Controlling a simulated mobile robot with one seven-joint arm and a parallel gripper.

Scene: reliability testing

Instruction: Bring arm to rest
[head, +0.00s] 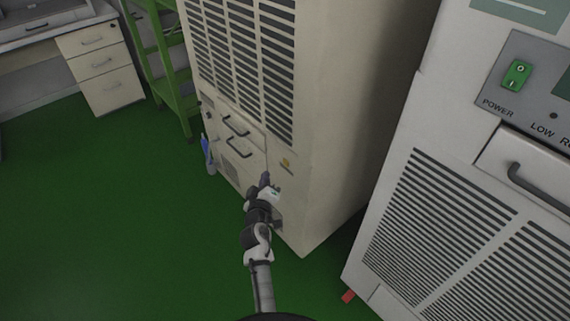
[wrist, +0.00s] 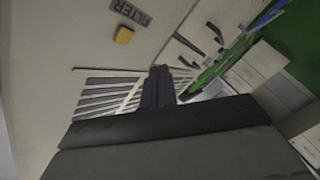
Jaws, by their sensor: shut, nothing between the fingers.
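My gripper (head: 266,180) is at the end of my arm, which reaches forward from the bottom middle of the head view. It is in front of the lower part of a tall beige cabinet (head: 329,130). In the wrist view, the fingers of my gripper (wrist: 158,85) are together and hold nothing. The cabinet face fills much of the wrist view, with a yellow button (wrist: 123,36) under a FILTER label (wrist: 131,12). I cannot tell how far the fingers are from the cabinet.
A grey machine (head: 440,220) with a green power switch (head: 516,75) stands close at the right. The green floor (head: 100,220) at the left is clear.

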